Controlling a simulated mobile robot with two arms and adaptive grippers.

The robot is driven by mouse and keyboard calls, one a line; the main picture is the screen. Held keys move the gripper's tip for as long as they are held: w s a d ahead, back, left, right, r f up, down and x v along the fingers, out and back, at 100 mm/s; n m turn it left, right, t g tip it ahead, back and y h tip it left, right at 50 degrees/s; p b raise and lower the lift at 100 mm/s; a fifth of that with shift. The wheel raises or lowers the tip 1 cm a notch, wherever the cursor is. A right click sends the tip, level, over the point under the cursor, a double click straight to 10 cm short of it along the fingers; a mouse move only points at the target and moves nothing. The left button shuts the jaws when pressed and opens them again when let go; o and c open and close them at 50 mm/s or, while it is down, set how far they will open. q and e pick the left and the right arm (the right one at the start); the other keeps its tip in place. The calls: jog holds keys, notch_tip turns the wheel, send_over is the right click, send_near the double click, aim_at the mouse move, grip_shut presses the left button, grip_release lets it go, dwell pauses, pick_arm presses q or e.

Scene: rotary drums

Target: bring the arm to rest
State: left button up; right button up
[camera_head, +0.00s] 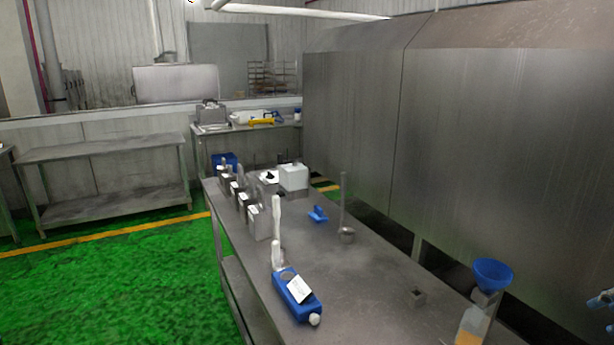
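Neither of my grippers can be made out in the head view, and no arm comes in from the left. A small blue and grey shape (601,299) shows at the right edge, cut off by the frame; I cannot tell what it is. The long metal table (376,285) stands in front of me and runs away toward the back. On its near part lies a blue device (296,294) with a white label. A blue funnel (492,274) sits on a container with orange at its bottom, at the near right.
Several metal containers (258,222) line the table's left edge. A white box (293,177), a small blue item (318,214) and an upright metal ladle (345,236) stand farther right. A tall steel wall (480,150) borders the right. The green floor (110,285) at left is clear.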

jog(key=w+d+f+m, duration=0.15)
jog(key=d+f, duration=0.25)
jog(key=f, duration=0.8)
jog(key=w+d+f+m, duration=0.1)
jog(key=w+d+f, duration=0.3)
jog(key=f, duration=0.8)
jog(key=s+f+g+h, duration=0.1)
jog(key=s+f, duration=0.3)
jog(key=f, duration=0.8)
jog(key=s+f+g+h, duration=0.1)
jog(key=s+f, duration=0.3)
jog(key=f, duration=0.9)
jog(key=s+a+f+n+g, duration=0.1)
jog(key=s+a+f+n, duration=0.1)
jog(key=s+a+f, duration=0.35)
jog(key=s+a+f+n+g, duration=0.1)
jog(key=s+a+f+n, duration=0.15)
jog(key=s+f, duration=0.55)
jog(key=s+a+f+n+g, duration=0.1)
jog(key=s+a+f, duration=0.4)
jog(key=f, duration=0.4)
jog(key=s+a+f+n, duration=0.3)
jog(key=s+a+f, duration=0.1)
jog(key=s+a, duration=0.4)
jog(key=s+a+f+n, duration=0.4)
jog(key=s+a, duration=0.4)
jog(key=a, duration=0.5)
jog(key=shift+a+f+y+b, duration=0.15)
jog(key=shift+f+y+b, duration=0.05)
jog(key=shift+y+b, duration=0.25)
